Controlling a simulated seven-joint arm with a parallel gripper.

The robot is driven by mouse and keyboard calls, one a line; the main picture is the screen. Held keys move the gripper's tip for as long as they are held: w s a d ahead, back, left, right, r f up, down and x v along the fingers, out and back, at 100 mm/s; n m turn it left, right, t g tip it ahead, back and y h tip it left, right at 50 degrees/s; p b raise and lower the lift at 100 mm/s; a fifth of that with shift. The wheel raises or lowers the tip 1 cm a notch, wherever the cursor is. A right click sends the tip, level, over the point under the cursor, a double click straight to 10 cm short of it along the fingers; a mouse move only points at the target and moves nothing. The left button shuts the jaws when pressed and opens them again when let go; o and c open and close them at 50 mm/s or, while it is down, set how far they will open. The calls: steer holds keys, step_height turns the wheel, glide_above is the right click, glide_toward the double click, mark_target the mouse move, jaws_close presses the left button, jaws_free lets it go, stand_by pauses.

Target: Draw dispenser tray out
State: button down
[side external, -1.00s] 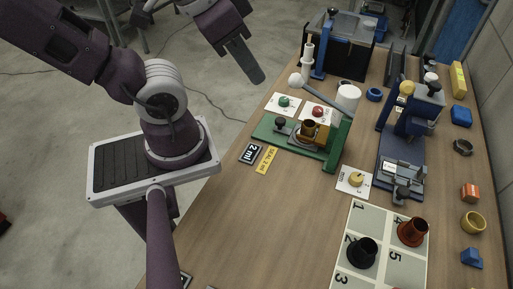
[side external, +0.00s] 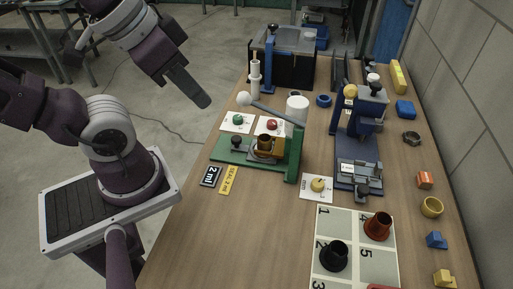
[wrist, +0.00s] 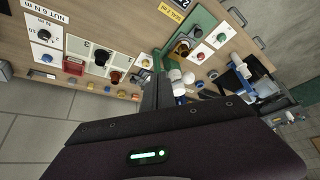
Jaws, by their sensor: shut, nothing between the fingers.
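My gripper (side external: 203,102) is shut and empty, raised in the air left of the table's far part. The wrist view also shows the fingers (wrist: 157,85). I cannot tell for certain which part is the dispenser tray. A green base (side external: 228,158) carries a brass-coloured cup (side external: 264,143), a black knob (side external: 236,142) and a long lever with a pale ball end (side external: 244,99); it also shows in the wrist view (wrist: 204,22). To its right, a blue stand (side external: 349,145) has a grey metal slide (side external: 361,172) low at the front, with a dark knob (side external: 361,190). Nothing touches my gripper.
Labels (side external: 210,176) lie before the green base. A numbered mat (side external: 335,225) holds a black cup (side external: 333,256) and a red-brown cup (side external: 378,227). A white cylinder (side external: 297,108) stands behind the base. Small blocks and rings line the right edge. The near-left tabletop is clear.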

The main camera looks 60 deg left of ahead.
stand_by(0.4)
steer(key=c, duration=2)
jaws_free()
steer(key=o, duration=0.9)
steer(key=r, duration=0.2)
steer(key=w+r, duration=0.1)
steer(key=r, duration=0.2)
steer(key=shift+w+a+r, duration=0.15)
steer(key=shift+a+r, duration=0.2)
steer(key=shift+r, duration=0.05)
steer(key=g, duration=0.6)
glide_above(237, 137)
step_height(237, 137, down, 2)
step_height(237, 137, down, 31)
steer(key=shift+d+r, duration=0.1)
